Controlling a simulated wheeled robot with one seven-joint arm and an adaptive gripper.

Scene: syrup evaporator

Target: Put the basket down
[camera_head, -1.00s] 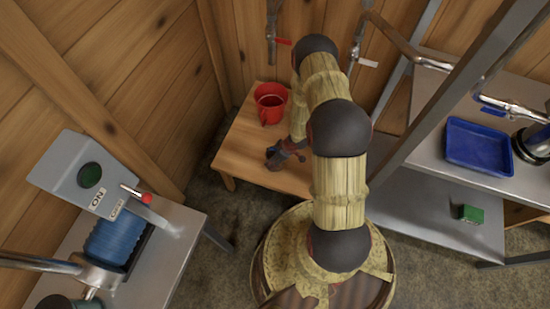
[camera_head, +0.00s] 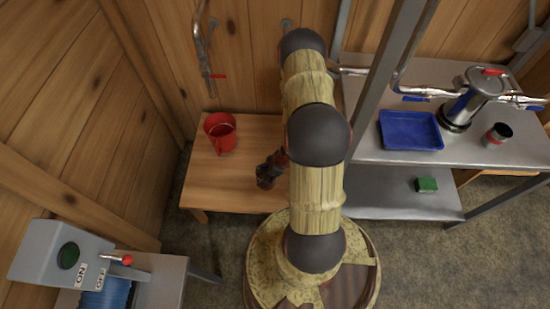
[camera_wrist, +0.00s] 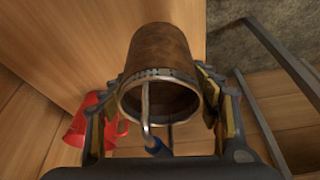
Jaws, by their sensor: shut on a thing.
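The basket (camera_wrist: 160,55) is a brown cylinder with a mesh-like metal rim, between the fingers of my gripper (camera_wrist: 168,95) in the wrist view. A thin bent metal handle with a dark blue grip (camera_wrist: 154,147) crosses its open end. My gripper is shut on the basket. In the head view my gripper (camera_head: 270,172) shows as a small dark shape over the right part of the low wooden table (camera_head: 208,185), partly behind my arm. I cannot tell whether the basket touches the table.
A red cup (camera_head: 220,132) stands on the table's left side, also in the wrist view (camera_wrist: 90,122). To the right is a metal bench with a blue tray (camera_head: 410,130), and a green box (camera_head: 427,184) on its lower shelf. A grey switch box (camera_head: 60,255) is at lower left.

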